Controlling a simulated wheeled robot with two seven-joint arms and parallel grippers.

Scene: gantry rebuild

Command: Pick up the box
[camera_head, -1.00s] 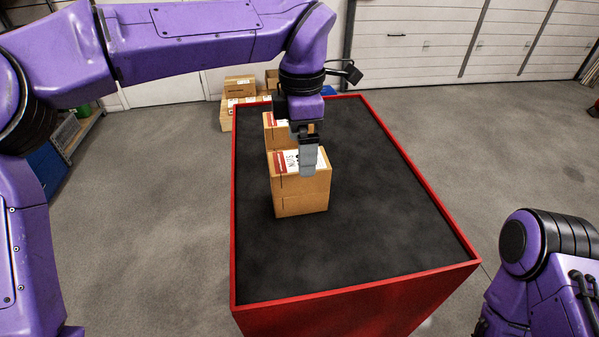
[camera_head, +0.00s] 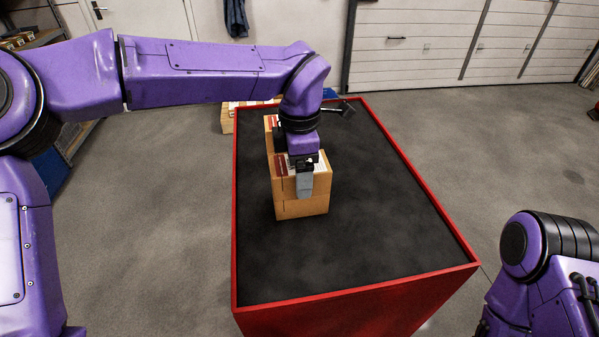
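A brown cardboard box (camera_head: 290,207) with a white and red label on top stands on the black top of a red-rimmed table (camera_head: 390,240). A second brown box (camera_head: 270,123) stands behind it, largely hidden by my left arm. My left gripper (camera_head: 304,188) points down at the front box. Its grey finger overlaps the upper part of the box's near face. The other finger is hidden, so I cannot tell whether it is open or touching the box. My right gripper is out of view; only part of my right arm shows at the lower right.
More cardboard boxes (camera_head: 228,120) sit on the floor behind the table, at its far left. The table's right and front areas are clear. The raised red rim (camera_head: 236,230) runs around the tabletop.

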